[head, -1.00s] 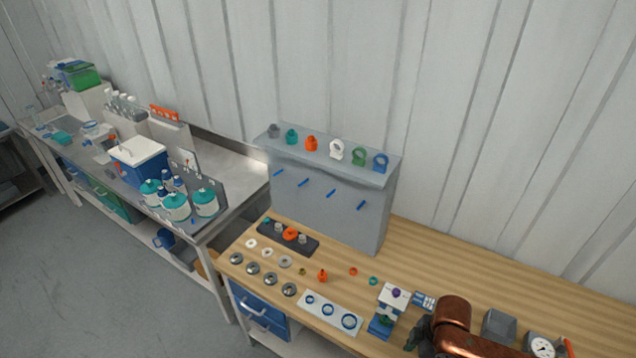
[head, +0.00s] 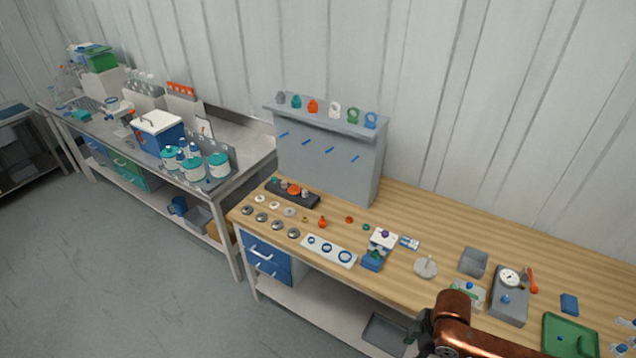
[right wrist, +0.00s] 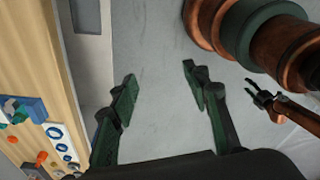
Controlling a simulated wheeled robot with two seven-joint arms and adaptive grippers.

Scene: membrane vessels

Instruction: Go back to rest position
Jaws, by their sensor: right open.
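My right gripper (head: 418,334) shows only in part at the bottom of the head view, beside the front edge of the wooden bench (head: 410,200), with my copper arm behind it. In the right wrist view, its two dark green fingers (right wrist: 162,92) are spread wide with nothing between them, over grey floor. A second dark gripper (right wrist: 260,95) on a copper arm, which looks like my left, shows small at the right of that view. Its jaw state is unclear, and it is outside the head view.
The bench holds a grey rack (head: 330,170), a white strip with blue rings (head: 328,250), a blue-and-white device (head: 379,250), a gauge box (head: 510,300) and a green tray (head: 562,343). A metal bench (head: 240,150) stands left. The floor (head: 130,260) is clear.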

